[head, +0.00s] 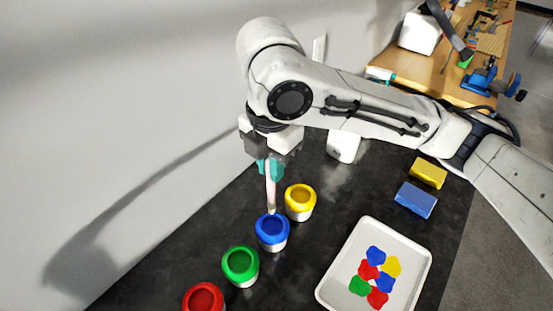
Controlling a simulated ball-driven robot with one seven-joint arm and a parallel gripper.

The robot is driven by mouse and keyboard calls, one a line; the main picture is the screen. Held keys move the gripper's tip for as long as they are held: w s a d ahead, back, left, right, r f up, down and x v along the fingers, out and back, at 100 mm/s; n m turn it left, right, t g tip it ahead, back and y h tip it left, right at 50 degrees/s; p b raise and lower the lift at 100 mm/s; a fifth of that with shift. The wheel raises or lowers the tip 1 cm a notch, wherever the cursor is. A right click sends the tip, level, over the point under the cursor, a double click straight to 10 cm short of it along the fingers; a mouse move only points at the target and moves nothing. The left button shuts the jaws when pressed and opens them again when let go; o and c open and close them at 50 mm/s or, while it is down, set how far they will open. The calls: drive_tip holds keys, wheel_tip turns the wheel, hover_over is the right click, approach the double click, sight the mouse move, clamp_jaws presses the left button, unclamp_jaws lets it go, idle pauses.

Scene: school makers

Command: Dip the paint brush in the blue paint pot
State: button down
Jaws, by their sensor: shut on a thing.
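My gripper (271,163) is shut on the paint brush (271,194), which hangs nearly upright below it. The brush has a pale pinkish shaft, and its lower tip is at the far rim of the blue paint pot (273,243). I cannot tell whether the tip is over the opening or just behind the rim. The blue pot stands upright on the dark table, with a white lower body and a round blue opening. The gripper is above the blue pot, with teal fingertips around the upper part of the brush.
A yellow pot (300,203) stands close behind right of the blue one. Green (240,266) and red (204,298) pots stand in front left. A white tray (338,262) with paint blobs lies right. Yellow (428,173) and blue (416,200) blocks lie farther right. A wall borders the left.

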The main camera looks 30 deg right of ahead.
sight(272, 200)
drive_tip(key=shift+f+b, duration=4.45)
drive_tip(key=shift+f, duration=1.45)
drive_tip(key=shift+r, duration=0.15)
